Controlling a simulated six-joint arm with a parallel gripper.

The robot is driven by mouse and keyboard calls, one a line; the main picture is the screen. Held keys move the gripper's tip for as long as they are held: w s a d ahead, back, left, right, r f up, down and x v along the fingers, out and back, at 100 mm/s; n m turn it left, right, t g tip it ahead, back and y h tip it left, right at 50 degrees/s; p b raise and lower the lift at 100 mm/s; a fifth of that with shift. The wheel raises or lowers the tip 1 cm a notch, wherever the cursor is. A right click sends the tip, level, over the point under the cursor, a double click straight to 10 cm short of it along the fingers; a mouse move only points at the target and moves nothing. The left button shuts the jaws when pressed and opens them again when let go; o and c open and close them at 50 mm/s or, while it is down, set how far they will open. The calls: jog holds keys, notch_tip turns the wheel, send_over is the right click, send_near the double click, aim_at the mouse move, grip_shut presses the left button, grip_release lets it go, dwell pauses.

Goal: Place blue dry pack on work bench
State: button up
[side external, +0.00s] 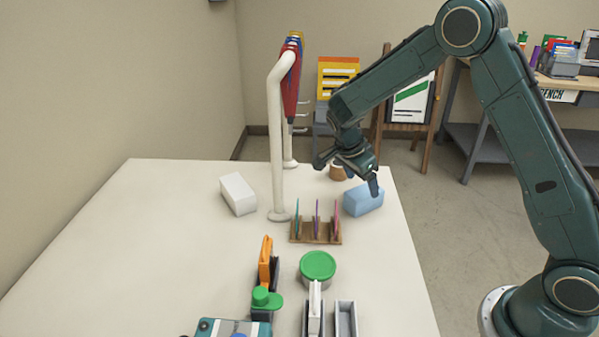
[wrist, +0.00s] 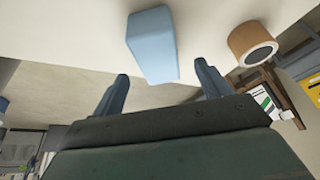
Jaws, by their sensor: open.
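The blue dry pack (side external: 364,199) is a light blue block lying on the white table near its right edge. In the wrist view the blue dry pack (wrist: 152,45) lies ahead of the fingers, between their lines and apart from them. My gripper (side external: 347,180) is open and empty, just above and beside the pack in the side view; one finger overlaps the pack there. Both fingers show in the wrist view (wrist: 162,82). The work bench (side external: 582,83) stands at the back right, partly cut off by the frame, with a sign on its front edge.
A brown roll (side external: 337,172) stands close behind the pack. A white block (side external: 238,193), a white rack (side external: 277,140) with hanging items, a wooden holder (side external: 315,231) and a green-lidded tub (side external: 318,267) share the table. An easel (side external: 408,105) stands behind. Bins occupy the bench.

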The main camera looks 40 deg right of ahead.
aim_at(364, 191)
jog(key=shift+x, duration=2.6)
jog(key=shift+a+f, duration=0.1)
jog(key=shift+f, duration=0.2)
jog(key=c, duration=1.3)
jog(key=shift+r, duration=0.15)
notch_tip(364, 191, up, 20)
jog(key=shift+r, duration=0.15)
